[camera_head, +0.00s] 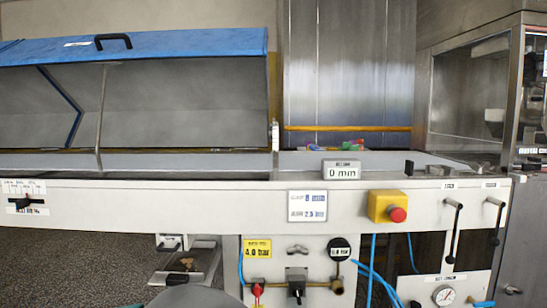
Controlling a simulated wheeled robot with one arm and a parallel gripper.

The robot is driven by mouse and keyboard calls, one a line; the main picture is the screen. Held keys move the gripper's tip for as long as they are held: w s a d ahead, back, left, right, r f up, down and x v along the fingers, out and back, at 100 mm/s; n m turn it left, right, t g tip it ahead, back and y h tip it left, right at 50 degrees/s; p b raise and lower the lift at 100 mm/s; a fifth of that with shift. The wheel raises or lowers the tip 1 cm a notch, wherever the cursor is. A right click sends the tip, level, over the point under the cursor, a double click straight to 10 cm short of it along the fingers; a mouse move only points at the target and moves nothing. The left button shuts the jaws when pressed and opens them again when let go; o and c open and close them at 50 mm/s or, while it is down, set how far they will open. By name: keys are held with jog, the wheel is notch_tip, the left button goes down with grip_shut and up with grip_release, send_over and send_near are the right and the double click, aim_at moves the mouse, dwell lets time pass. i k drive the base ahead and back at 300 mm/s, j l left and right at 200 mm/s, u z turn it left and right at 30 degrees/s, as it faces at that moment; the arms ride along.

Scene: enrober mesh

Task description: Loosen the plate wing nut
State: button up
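A small grey wing-shaped piece (298,249), which looks like a wing nut, sits on the white lower panel (318,243) at the lower middle. It is between a yellow "4.0 bar" label (257,249) and a round black dial (340,248) with a small readout. Its wings lie roughly level; whether it is tight or loose cannot be told. A dark knob or valve (296,283) is just below it. My gripper is not in view, and nothing covers the wing-shaped piece.
A red emergency button on a yellow box (387,207) juts from the conveyor's front rail (150,207). Black lever handles (453,229) hang at the right. A blue-edged hood (135,45) stands open at upper left.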

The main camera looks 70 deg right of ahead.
aim_at(484, 165)
jog(key=z, duration=3.9)
